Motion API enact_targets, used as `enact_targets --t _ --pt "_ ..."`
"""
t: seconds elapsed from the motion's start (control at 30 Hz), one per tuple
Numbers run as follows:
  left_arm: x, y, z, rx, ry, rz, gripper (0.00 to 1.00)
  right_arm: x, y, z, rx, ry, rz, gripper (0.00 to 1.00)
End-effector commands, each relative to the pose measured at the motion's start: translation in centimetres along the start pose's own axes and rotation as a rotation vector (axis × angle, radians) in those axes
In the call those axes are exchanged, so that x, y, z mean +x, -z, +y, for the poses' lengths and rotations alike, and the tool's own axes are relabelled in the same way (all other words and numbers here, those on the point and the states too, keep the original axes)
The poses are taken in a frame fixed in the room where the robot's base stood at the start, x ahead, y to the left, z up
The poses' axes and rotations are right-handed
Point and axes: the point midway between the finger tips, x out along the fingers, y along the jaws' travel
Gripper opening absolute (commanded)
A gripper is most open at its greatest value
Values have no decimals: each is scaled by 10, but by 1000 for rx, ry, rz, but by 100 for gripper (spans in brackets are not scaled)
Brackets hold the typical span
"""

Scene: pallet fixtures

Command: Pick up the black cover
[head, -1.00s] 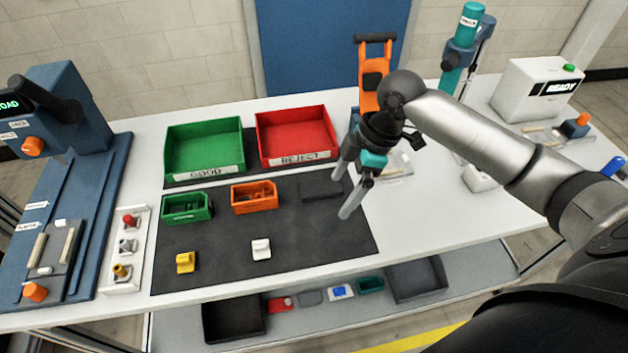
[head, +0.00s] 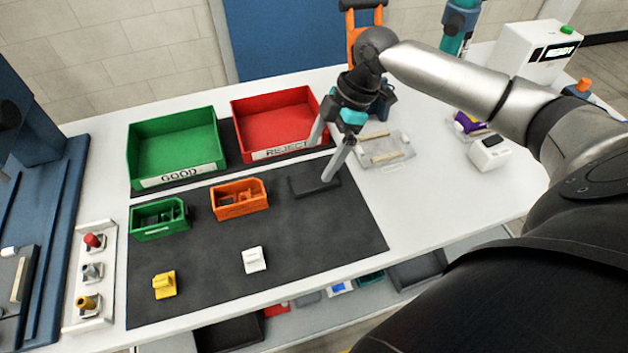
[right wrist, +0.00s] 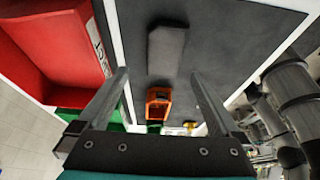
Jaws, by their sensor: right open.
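The black cover (head: 303,188) is a flat, dark rectangular block lying on the dark mat, to the right of the small orange bin. It also shows in the right wrist view (right wrist: 166,48), beyond the fingertips. My right gripper (head: 320,163) is open and empty, pointing down over the cover. In the head view one finger overlaps the cover's right part; whether it touches cannot be told. In the right wrist view (right wrist: 160,75) the fingers stand wide apart with nothing between the tips. My left gripper is not in view.
A red REJECT bin (head: 277,150) stands close behind the right gripper, with a green GOOD bin (head: 180,178) to its left. Small orange (head: 240,208) and green (head: 160,229) bins, a yellow part (head: 164,285) and a white part (head: 254,260) sit on the mat. The mat's right front is clear.

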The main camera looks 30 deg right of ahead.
Motion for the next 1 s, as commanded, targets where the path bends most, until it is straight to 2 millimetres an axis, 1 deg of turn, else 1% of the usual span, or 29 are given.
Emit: enact_targets --t 0.17,0.23,0.37,0.5,0.57,0.73,0.77,1.0 --pt "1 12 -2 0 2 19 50 9 -1 -1 1 0 -1 100" --pt "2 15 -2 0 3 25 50 16 -3 -3 1 1 -2 100" --pt "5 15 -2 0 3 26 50 35 -7 -8 2 4 -1 100" --pt "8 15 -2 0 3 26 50 53 -6 -7 1 0 0 100" --pt "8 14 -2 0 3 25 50 56 -7 -7 0 -1 -1 100" --pt "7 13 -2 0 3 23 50 56 -7 -7 0 -2 -2 100" --pt "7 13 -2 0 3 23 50 56 -7 -7 0 -2 -2 98" --pt "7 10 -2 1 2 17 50 55 -7 -7 0 -2 -2 71"
